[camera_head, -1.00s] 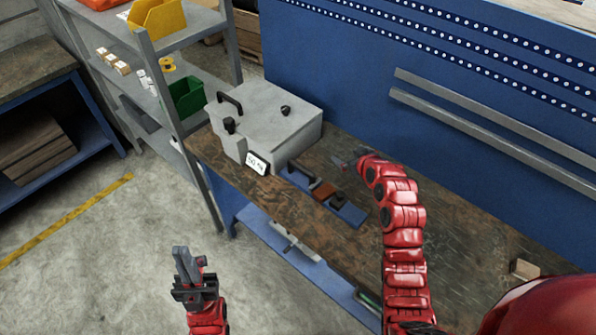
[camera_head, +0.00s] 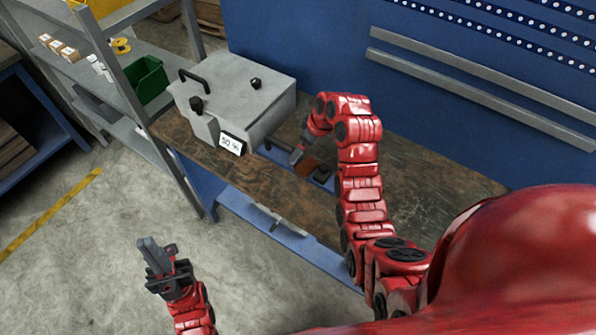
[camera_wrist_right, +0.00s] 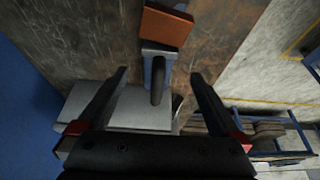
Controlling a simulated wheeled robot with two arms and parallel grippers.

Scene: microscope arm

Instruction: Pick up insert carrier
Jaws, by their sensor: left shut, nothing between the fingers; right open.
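On the workbench lies a blue plate (camera_head: 322,176) with an orange-brown block (camera_head: 306,166). Beside the block is a black loop handle on a blue-grey base, which I take for the insert carrier (camera_wrist_right: 158,80). In the right wrist view the orange block (camera_wrist_right: 167,25) lies just beyond the handle. My right gripper (camera_head: 298,154) points down above these parts and partly hides them. In the right wrist view its fingers (camera_wrist_right: 160,74) are open, with the handle between them in the picture; no contact shows. My left gripper (camera_head: 155,246) is shut and empty, away from the bench.
A grey box (camera_head: 245,90) with a black handle and a white label (camera_head: 232,144) stands left of the parts, close to my right gripper. A shelf with a green bin (camera_head: 148,78) stands at the left. A blue panel rises behind.

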